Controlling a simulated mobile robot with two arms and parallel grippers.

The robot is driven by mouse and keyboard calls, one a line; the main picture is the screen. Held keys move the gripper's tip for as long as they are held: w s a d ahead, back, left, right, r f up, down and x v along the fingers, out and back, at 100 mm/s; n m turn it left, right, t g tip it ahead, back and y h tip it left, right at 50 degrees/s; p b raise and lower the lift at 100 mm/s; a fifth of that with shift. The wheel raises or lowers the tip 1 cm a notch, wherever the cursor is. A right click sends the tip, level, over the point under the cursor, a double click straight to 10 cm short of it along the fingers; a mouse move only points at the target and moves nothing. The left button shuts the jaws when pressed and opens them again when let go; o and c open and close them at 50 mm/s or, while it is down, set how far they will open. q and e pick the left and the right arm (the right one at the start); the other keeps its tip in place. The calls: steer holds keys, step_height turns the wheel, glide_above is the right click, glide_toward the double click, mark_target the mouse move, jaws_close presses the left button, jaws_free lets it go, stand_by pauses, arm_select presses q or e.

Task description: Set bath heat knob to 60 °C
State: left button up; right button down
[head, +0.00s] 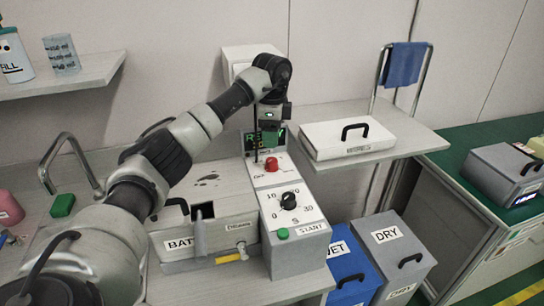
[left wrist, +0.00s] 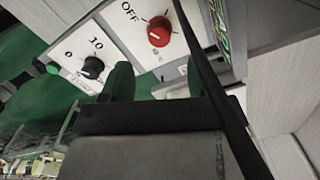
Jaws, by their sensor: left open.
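The red knob (head: 271,164), which looks like the bath heat knob, sits on a white panel marked OFF beside the bath unit. It also shows in the left wrist view (left wrist: 159,31), with OFF on one side and a small, hard-to-read mark below. I cannot tell its setting for sure. My left gripper (head: 267,148) is open and empty, pointing down just above and behind the red knob. In the left wrist view its fingers (left wrist: 160,75) stand apart from the knob. My right gripper is not in view.
A black timer knob (head: 289,200) and green START button (head: 283,233) are on the nearer panel. A green-lit display (head: 257,138) stands behind the red knob. A lidded bath (head: 200,195) is left; a white lidded box (head: 347,138) is right. WET (head: 346,266) and DRY (head: 393,250) bins stand below.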

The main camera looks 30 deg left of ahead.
mark_target(272, 160)
arm_select(q)
steer(key=f, duration=0.3)
steer(key=shift+s+d+f, duration=0.1)
steer(key=shift+s+f, duration=0.1)
steer(key=shift+s, duration=0.05)
steer(key=f+p, duration=0.1)
steer(key=f, duration=0.3)
steer(key=shift+w+f, duration=0.1)
steer(key=shift+w, duration=0.1)
steer(key=shift+f, duration=0.65)
steer(key=shift+c, duration=0.5)
steer(key=c, duration=0.8)
steer(key=shift+c, duration=0.2)
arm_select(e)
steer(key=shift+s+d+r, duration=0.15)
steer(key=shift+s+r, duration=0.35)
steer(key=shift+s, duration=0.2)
